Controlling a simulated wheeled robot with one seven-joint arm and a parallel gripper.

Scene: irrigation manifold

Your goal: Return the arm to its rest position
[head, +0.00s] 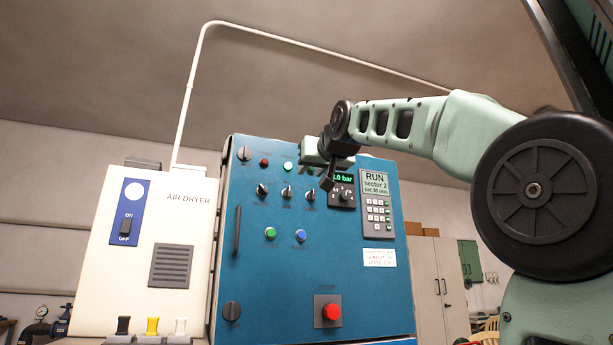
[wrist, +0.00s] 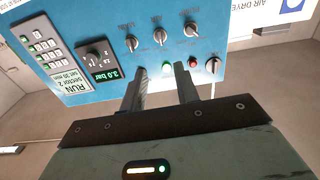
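My arm reaches in from the right in the head view. My gripper (head: 327,180) is in front of the upper part of the blue control panel (head: 262,200), partly covering the pressure display (head: 345,179). In the wrist view my gripper (wrist: 161,85) shows two dark fingers with a clear gap between them. It is open and holds nothing. The fingers point toward the panel's top row with a green lamp (wrist: 167,68) and a red lamp (wrist: 192,62). I cannot tell the exact distance to the panel, and no contact is visible.
A white air dryer (head: 145,250) stands left of the panel. The panel carries several selector switches, a keypad unit (head: 378,210) reading RUN sector 2 and a red push button (head: 332,311). A white pipe (head: 190,90) runs above. Cabinets (head: 440,285) stand behind at right.

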